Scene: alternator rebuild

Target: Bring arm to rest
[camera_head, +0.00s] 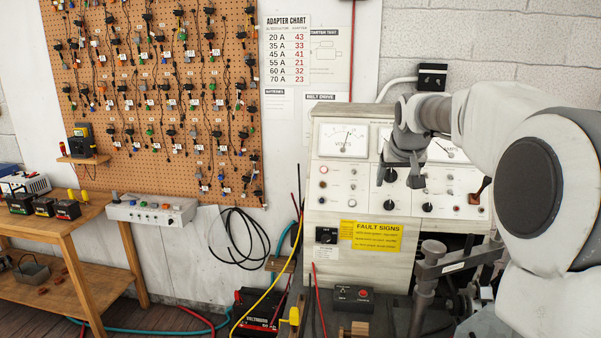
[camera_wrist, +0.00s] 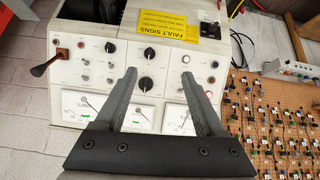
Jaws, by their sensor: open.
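My gripper (camera_head: 402,178) hangs in front of the upright test bench panel in the head view, with my white arm reaching in from the right. In the wrist view my gripper (camera_wrist: 164,95) shows two dark fingers spread apart with nothing between them. The test bench (camera_head: 335,178) has dials, knobs and meters; its panel also shows in the wrist view (camera_wrist: 165,62), where it lies beyond the fingertips. I cannot tell whether the fingers touch the panel. My arm hides part of the panel's right side.
A yellow fault signs label (camera_head: 377,236) is on the bench. A clamp stand (camera_head: 428,275) and a small box with a red button (camera_head: 353,298) stand low in front. A pegboard (camera_head: 165,90) with hanging adapters and a wooden table (camera_head: 60,228) are at left. Cables hang between.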

